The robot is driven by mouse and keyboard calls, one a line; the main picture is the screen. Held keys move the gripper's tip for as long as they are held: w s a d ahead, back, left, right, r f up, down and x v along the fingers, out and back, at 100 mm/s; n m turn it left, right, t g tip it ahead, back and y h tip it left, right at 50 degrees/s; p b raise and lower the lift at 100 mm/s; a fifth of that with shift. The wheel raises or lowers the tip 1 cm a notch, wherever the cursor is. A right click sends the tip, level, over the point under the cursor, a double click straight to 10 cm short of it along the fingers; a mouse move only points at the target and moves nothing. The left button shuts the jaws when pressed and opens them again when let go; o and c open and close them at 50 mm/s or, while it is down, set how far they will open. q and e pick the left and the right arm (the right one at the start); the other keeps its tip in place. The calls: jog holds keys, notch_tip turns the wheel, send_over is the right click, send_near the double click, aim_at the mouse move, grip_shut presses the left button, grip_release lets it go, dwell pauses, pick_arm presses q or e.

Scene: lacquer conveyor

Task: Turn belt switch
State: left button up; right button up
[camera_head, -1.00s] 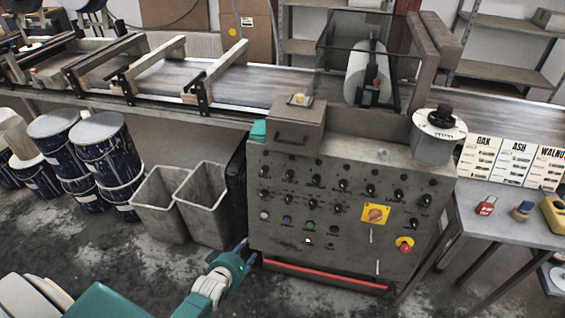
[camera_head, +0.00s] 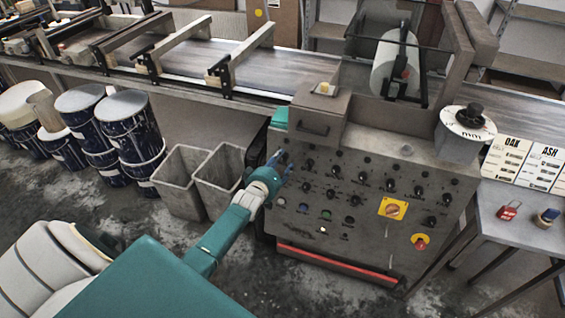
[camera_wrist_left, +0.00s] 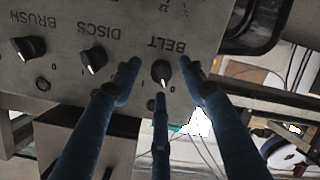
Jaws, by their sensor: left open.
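The belt switch (camera_wrist_left: 161,72) is a black rotary knob with a white pointer mark, under an upside-down BELT label in the left wrist view. Its pointer faces toward the bottom of that picture. My left gripper (camera_head: 281,166) is at the upper left of the grey control panel (camera_head: 365,222), where its fingers hide the belt switch in the head view. In the left wrist view the blue fingers of the gripper (camera_wrist_left: 160,78) are open, with tips on either side of the knob and one below it. I cannot tell whether they touch it. My right gripper is not in view.
The DISCS knob (camera_wrist_left: 94,61) and BRUSH knob (camera_wrist_left: 28,48) sit close beside the belt switch. A yellow-backed red knob (camera_head: 421,242) is lower right on the panel. Grey bins (camera_head: 181,183) and blue drums (camera_head: 127,130) stand left of the arm. The conveyor (camera_head: 200,62) runs behind.

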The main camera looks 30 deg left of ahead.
pick_arm(q)
jog(key=shift+w+a+f, duration=0.15)
jog(key=shift+w+f, duration=0.05)
jog(key=shift+w, duration=0.5)
grip_shut()
jog(key=shift+s, duration=0.1)
